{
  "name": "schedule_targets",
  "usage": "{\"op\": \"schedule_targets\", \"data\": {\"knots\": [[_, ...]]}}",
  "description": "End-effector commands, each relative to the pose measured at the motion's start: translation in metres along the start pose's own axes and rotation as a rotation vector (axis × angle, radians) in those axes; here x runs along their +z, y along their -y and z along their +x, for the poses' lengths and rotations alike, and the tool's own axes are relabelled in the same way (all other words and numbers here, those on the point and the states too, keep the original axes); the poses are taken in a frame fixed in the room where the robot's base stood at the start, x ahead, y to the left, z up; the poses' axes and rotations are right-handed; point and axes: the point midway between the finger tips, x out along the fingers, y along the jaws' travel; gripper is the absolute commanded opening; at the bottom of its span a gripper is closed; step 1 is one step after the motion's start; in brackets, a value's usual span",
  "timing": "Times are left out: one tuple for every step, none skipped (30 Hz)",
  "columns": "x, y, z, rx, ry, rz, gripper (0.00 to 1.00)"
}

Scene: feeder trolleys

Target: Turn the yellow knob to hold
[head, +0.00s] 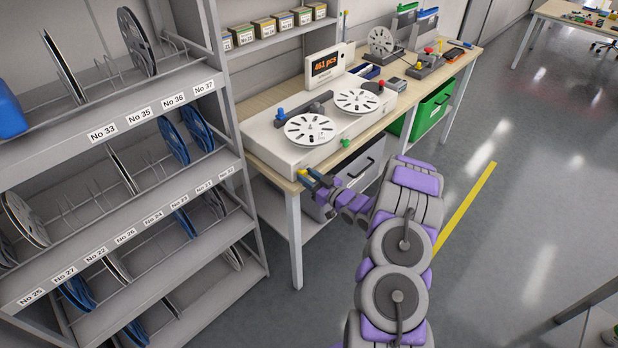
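The counting machine (262,136) is a white bench unit with two white slotted reels on top and an orange display reading 461 pcs. A small yellow part (302,173), which looks like the yellow knob, shows at its front left corner. The knob's pointer and any hold mark cannot be read.
A blue knob (280,112), a green knob (346,143) and a red knob (381,85) are on the same machine. A grey shelf rack (228,90) stands close on the left.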

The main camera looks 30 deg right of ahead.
Motion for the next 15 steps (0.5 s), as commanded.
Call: {"op": "schedule_targets", "data": {"knots": [[-0.0001, -0.0008, -0.0002, 0.002, 0.000, 0.000, 0.28], [-0.0001, -0.0008, -0.0002, 0.002, 0.000, 0.000, 0.25], [-0.0001, -0.0009, -0.0002, 0.002, 0.000, 0.000, 0.21], [0.0000, -0.0009, -0.0002, 0.002, 0.000, 0.000, 0.18], [-0.0001, -0.0010, -0.0002, 0.002, 0.000, 0.000, 0.15], [0.0000, -0.0011, -0.0002, 0.003, 0.000, 0.000, 0.11], [0.0000, -0.0012, -0.0003, 0.003, 0.000, 0.000, 0.09], [0.0000, -0.0012, -0.0003, 0.003, 0.000, 0.000, 0.06], [0.0000, -0.0013, -0.0003, 0.003, 0.000, 0.000, 0.06], [0.0000, -0.0013, -0.0003, 0.003, 0.000, 0.000, 0.05], [-0.0001, -0.0014, -0.0003, 0.003, 0.000, 0.001, 0.05], [-0.0002, -0.0014, -0.0004, 0.003, 0.000, 0.004, 0.05], [-0.0004, -0.0016, -0.0004, 0.003, 0.000, 0.007, 0.05], [-0.0005, -0.0017, -0.0005, 0.004, 0.000, 0.011, 0.05], [-0.0008, -0.0018, -0.0005, 0.004, 0.000, 0.020, 0.05]]}}
